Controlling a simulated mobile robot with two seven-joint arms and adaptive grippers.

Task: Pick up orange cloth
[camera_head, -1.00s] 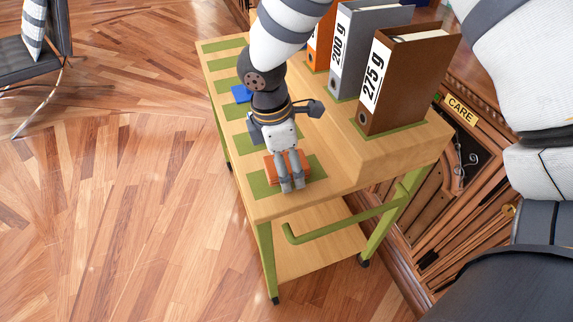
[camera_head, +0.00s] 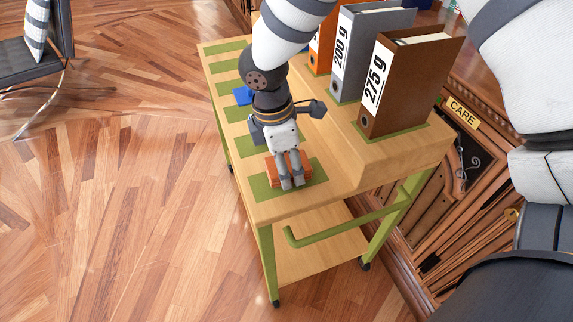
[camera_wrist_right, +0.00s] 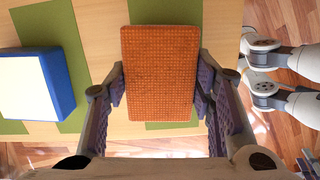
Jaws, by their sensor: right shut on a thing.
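The orange cloth (camera_head: 274,174) is a flat, rectangular, textured pad at the near end of the wooden cart top, over a green mat. It also shows in the right wrist view (camera_wrist_right: 160,75), between the two fingers. My right gripper (camera_head: 292,184) reaches down from above and is shut on the cloth, with a finger against each long side in the right wrist view (camera_wrist_right: 160,88). I cannot tell whether the cloth is touching the mat or slightly above it. My left gripper is not in view.
The cart (camera_head: 350,182) has several green mats (camera_head: 257,187) and a blue item (camera_head: 243,95). On its raised shelf stand a brown binder (camera_head: 412,85) marked 275 g, a grey binder (camera_head: 368,45) marked 200 g and an orange binder (camera_head: 321,50). Wooden floor is open at left.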

